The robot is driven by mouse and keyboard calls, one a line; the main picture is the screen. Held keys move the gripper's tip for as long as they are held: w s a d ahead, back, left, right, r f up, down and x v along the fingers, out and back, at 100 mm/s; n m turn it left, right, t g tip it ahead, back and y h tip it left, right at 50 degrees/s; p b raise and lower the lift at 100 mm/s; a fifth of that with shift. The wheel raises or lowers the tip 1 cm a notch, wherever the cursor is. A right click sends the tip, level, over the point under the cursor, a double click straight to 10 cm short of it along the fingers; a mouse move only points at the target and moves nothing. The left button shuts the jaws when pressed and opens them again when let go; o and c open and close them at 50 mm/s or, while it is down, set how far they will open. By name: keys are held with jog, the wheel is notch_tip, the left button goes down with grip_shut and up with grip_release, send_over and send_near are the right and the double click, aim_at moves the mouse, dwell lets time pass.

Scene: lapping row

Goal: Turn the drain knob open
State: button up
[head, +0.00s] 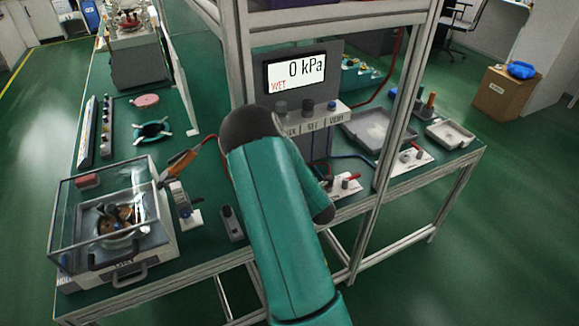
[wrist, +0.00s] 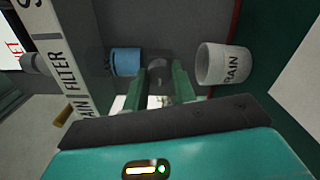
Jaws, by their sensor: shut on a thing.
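In the wrist view my gripper (wrist: 160,82) has its two green fingers closed on a dark grey knob (wrist: 158,72), which I take to be the drain knob. The fingers hide much of it, and I cannot tell its turn angle. A white cup (wrist: 224,65) with lettering ending in "RAIN" is beside the fingers on the right. A panel strip (wrist: 68,75) at left reads "FILTER" and, partly cut off, "AIN". In the head view my arm covers the gripper and the knob.
A blue cylinder (wrist: 126,62) is close to the left of the fingers. In the head view a display (head: 295,73) reads "0 kPa" and "WET" above a labelled control panel (head: 318,118). A frame post (head: 400,110) is right of my arm. A clear-lidded box (head: 110,215) stands at left.

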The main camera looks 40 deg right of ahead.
jog(key=o, duration=1)
jog(key=v, duration=1.4)
jog(key=shift+w, duration=0.1)
